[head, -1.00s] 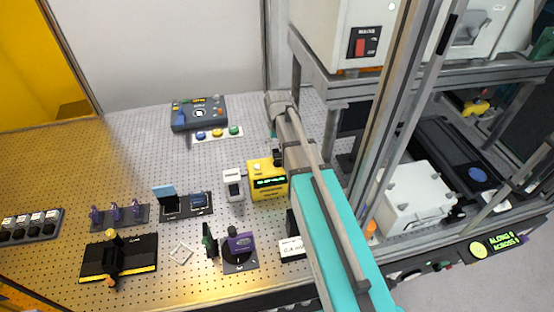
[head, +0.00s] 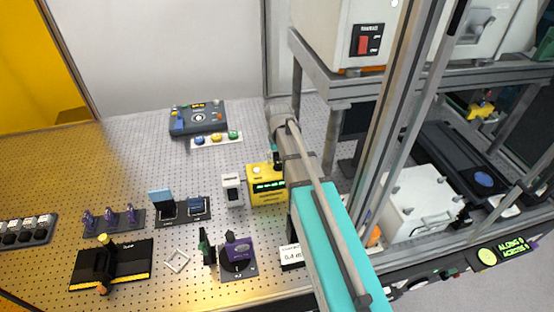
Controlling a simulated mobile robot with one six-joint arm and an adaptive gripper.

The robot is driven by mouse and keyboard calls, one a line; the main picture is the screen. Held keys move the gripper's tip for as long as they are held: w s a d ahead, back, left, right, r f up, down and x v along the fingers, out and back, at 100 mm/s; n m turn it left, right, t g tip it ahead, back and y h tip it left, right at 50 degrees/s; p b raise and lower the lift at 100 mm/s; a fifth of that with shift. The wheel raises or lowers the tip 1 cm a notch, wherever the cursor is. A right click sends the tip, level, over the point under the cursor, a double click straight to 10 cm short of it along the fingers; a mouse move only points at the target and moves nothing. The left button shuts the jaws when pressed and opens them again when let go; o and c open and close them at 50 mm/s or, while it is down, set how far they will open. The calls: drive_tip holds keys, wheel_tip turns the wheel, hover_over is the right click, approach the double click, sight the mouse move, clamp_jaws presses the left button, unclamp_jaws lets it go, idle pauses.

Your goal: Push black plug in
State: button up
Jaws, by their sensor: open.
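My arm reaches up from the bottom right, and its far end bends down behind the yellow box (head: 268,196). The dark part below the teal band there appears to be my gripper (head: 277,158). It is small and partly hidden by my arm, and its fingertips cannot be made out. The yellow box has a green lit display and a pale button on top. I cannot pick out the black plug for certain, nor see whether it touches my gripper.
A grey control box (head: 198,118) stands at the back, with a strip of coloured buttons (head: 217,137) before it. A white instrument (head: 232,190) stands left of the yellow box. A purple-handled dial (head: 238,250) is near the front. A metal frame post (head: 392,130) rises on the right.

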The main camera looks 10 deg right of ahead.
clamp_jaws()
drive_tip(key=shift+f+b, duration=1.05)
drive_tip(key=shift+b, duration=0.05)
drive_tip(key=shift+s, duration=0.15)
drive_tip(key=shift+c, duration=0.4)
unclamp_jaws()
drive_tip(key=shift+o, duration=0.4)
